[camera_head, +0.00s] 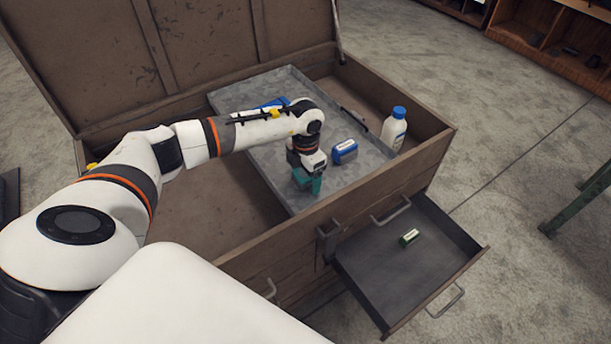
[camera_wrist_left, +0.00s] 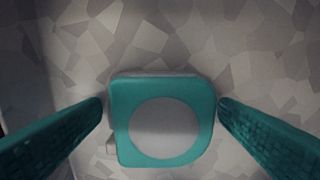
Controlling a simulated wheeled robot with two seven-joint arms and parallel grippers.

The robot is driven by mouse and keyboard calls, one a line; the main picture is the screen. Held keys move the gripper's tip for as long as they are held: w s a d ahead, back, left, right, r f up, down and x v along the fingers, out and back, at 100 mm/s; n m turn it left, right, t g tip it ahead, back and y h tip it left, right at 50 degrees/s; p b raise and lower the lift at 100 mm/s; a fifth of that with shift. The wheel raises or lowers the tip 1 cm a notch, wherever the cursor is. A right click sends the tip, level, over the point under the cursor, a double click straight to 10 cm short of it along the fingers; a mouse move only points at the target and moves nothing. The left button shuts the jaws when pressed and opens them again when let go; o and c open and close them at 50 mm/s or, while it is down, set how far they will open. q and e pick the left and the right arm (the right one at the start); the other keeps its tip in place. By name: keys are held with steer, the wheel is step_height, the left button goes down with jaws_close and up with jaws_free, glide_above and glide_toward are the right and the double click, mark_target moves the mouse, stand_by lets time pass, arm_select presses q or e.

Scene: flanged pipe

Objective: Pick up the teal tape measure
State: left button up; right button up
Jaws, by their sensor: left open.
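The teal tape measure (camera_wrist_left: 163,145) lies on the grey, faceted-pattern metal tray (camera_head: 240,97); in the wrist view it is a rounded teal square with a grey disc. My left gripper (camera_head: 307,184) points down over the near part of the tray. In the wrist view the left gripper (camera_wrist_left: 160,104) is open, with one teal finger on each side of the tape measure. The fingers look close to its sides; I cannot tell whether they touch. In the head view the tape measure cannot be told apart from the teal fingers. My right gripper is not in view.
On the tray, a blue and grey object (camera_head: 345,152) sits right of the gripper, and another blue item (camera_head: 272,104) is behind my arm. A white bottle (camera_head: 394,130) stands in the wooden chest (camera_head: 448,138).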

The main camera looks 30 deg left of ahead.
arm_select(q)
steer(key=c, duration=1.2)
steer(key=shift+r, duration=0.1)
